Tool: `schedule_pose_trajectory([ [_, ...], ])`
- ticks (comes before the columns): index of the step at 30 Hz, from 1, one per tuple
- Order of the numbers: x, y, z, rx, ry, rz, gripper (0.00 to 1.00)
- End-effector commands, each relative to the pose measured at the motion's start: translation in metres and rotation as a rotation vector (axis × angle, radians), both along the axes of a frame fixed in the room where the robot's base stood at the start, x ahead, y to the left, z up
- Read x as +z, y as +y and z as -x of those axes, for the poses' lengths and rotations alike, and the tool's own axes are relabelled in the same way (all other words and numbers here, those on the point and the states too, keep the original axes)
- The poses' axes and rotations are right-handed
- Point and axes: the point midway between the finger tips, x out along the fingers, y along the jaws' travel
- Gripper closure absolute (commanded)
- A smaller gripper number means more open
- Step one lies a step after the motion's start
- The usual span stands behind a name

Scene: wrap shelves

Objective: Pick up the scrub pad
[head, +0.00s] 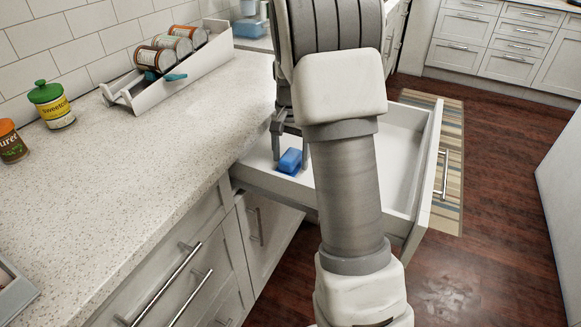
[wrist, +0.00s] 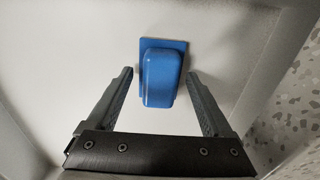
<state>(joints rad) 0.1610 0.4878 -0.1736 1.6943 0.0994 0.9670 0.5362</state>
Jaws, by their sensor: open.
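The scrub pad (head: 290,161) is a small blue block lying on the white floor of an open drawer (head: 398,150). In the wrist view the blue scrub pad (wrist: 160,75) lies just ahead of the fingertips, centred between the two fingers, with a flat base and a raised body. My gripper (head: 290,155) is inside the drawer at the pad; in the wrist view my gripper (wrist: 158,75) is open, with nothing held. My arm hides part of the drawer in the head view. I cannot tell the exact height of the fingertips above the drawer floor.
The speckled counter (head: 150,140) lies left of the drawer. On it stand a can rack (head: 180,75), a green-lidded jar (head: 52,105) and an orange-lidded jar (head: 12,143). The drawer walls surround the pad. A striped rug (head: 450,180) lies on the floor beyond.

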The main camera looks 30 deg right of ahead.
Motion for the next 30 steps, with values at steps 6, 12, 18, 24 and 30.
schedule_pose_trajectory([
  [6,0.0006,0.0001,-0.0001,0.0,0.0,0.0,0.22],
  [12,0.0007,0.0001,-0.0001,0.0,0.0,0.0,0.58],
  [18,0.0008,0.0001,0.0,0.0,0.0,0.0,0.94],
  [24,0.0009,0.0001,-0.0001,0.0,0.0,0.0,1.0],
  [30,0.0053,0.0001,-0.0003,0.0,-0.001,0.001,1.0],
])
